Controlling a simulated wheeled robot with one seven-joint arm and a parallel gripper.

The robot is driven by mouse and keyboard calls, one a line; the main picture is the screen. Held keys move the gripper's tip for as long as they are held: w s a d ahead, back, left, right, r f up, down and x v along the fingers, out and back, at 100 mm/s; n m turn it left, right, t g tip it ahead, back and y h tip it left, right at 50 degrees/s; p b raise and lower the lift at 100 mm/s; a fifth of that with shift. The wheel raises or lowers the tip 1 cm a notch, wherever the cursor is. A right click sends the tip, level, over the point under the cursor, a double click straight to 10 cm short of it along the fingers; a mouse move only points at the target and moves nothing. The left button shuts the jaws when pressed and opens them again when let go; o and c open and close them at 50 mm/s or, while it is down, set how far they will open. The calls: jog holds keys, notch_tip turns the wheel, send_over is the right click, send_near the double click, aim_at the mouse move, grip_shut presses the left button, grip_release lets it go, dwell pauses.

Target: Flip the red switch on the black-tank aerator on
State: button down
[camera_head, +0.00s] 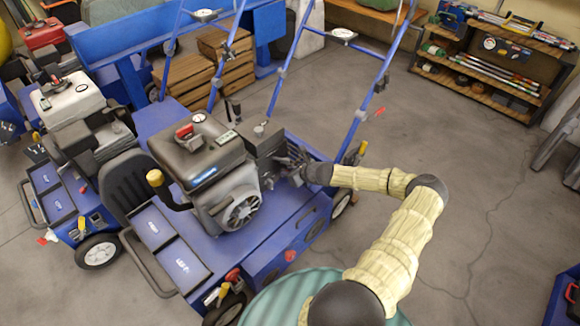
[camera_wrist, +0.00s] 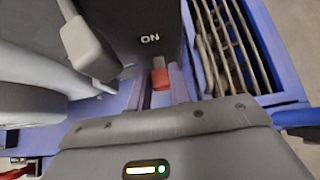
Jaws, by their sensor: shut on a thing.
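The black-tank aerator (camera_head: 195,150) stands in the middle of the head view on a blue deck. My gripper (camera_head: 290,162) reaches in from the right to the side of its engine. In the wrist view the red switch (camera_wrist: 160,77) sits below a white "ON" label on a dark panel (camera_wrist: 150,15). My gripper (camera_wrist: 162,92) is shut on the red switch, with a finger on each side of it. The switch is hidden in the head view, and its exact tilt is hard to tell.
A grey lever-like part (camera_wrist: 88,45) and a slatted grille (camera_wrist: 235,45) flank the switch closely. A white-tank aerator (camera_head: 72,100) stands to the left. Blue handle bars (camera_head: 375,90) rise behind my gripper. Open floor (camera_head: 480,200) lies to the right.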

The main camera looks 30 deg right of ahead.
jog(key=shift+r+g+p, duration=0.1)
jog(key=shift+g+p, duration=0.4)
jog(key=shift+p, duration=0.45)
jog(key=c, duration=1.3)
grip_release()
jog(key=shift+r, duration=0.15)
jog(key=shift+s+r, duration=0.1)
jog(key=shift+r, duration=0.05)
jog(key=p+v, duration=0.2)
jog(key=v, duration=0.6)
jog(key=p+v, duration=0.2)
jog(key=v, duration=0.6)
jog(key=shift+s+a+r, duration=0.15)
jog(key=shift+s+r, duration=0.1)
jog(key=shift+s, duration=0.15)
